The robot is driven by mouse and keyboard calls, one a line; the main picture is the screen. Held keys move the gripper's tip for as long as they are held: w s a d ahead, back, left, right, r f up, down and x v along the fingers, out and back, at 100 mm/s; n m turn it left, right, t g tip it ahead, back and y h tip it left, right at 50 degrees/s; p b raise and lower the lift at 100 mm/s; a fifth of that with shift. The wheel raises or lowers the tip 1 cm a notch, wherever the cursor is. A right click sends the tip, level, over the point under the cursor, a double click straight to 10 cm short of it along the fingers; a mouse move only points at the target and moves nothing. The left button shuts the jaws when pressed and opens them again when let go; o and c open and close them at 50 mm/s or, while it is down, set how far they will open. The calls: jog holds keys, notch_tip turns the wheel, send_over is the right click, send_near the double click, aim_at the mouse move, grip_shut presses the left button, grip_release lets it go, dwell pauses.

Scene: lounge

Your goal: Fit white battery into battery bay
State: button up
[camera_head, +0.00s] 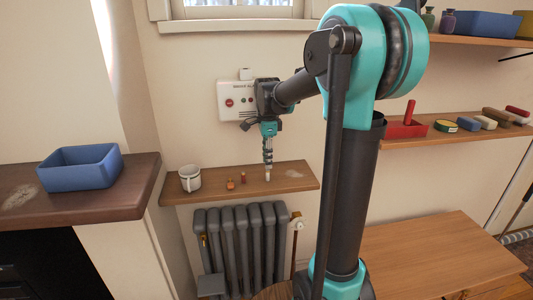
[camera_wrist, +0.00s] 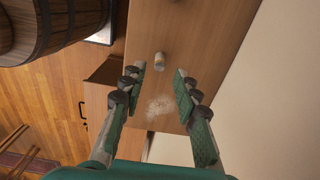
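The white battery (camera_head: 268,174) is a small pale cylinder that appears to stand upright on the wooden wall shelf (camera_head: 295,181). My gripper (camera_head: 267,165) points down right above it in the head view. In the wrist view my gripper (camera_wrist: 160,71) is open, its two fingers spread apart, and the white battery (camera_wrist: 160,61) shows between and just beyond the fingertips, not visibly touched. A white alarm panel (camera_head: 227,101) with a red button hangs on the wall behind the arm. My arm hides part of it, and I cannot make out the battery bay clearly.
A white mug (camera_head: 190,178), an orange cylinder (camera_head: 230,184) and a red one (camera_head: 243,177) stand left of the battery. A grey radiator (camera_head: 240,245) is below the shelf. A blue bin (camera_head: 80,167) sits at left. A wooden barrel (camera_wrist: 62,25) shows in the wrist view.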

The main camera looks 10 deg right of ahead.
aim_at(268, 171)
jog(key=shift+f, duration=2.95)
grip_shut()
jog(key=shift+r, duration=0.1)
jog(key=shift+r, duration=2.4)
